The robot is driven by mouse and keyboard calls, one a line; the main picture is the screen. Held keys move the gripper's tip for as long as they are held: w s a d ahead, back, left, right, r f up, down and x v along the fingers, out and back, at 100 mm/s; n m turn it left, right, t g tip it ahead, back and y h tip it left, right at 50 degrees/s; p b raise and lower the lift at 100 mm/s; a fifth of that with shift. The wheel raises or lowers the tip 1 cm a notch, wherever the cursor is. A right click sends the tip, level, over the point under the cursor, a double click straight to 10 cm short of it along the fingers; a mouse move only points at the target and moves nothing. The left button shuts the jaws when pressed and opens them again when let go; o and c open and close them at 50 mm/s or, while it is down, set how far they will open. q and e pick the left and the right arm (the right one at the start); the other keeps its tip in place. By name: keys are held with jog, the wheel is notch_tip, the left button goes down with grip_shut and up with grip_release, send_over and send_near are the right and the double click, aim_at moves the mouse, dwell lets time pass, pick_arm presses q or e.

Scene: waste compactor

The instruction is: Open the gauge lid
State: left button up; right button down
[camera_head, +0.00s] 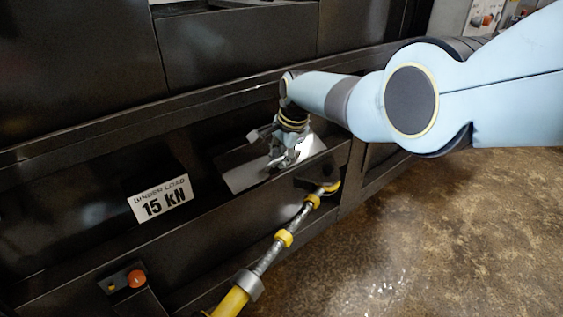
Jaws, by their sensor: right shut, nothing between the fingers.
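The gripper and wrist hide part of the plate. My left gripper is not in view.
A label reading "15 kN" (160,199) is left of the plate. Below it is an orange button (136,278). A yellow and grey jointed bar (265,262) runs up to the machine below the plate. Brown floor (440,240) is open at the right. A control panel (487,18) is at top right.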

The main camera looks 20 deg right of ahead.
jog(key=r+p, duration=0.2)
jog(key=r, duration=0.1)
jog(key=shift+w+r, duration=0.2)
jog(key=shift+w+a+r+p, duration=0.1)
jog(key=shift+w+r+p, duration=0.15)
jog(key=shift+r+p, duration=0.3)
jog(key=shift+w+a+r+p, duration=0.1)
jog(key=shift+w+r+p, duration=0.25)
jog(key=shift+r, duration=0.3)
jog(key=shift+w+r, duration=0.1)
jog(key=c, duration=1.4)
grip_release()
jog(key=shift+r, duration=0.1)
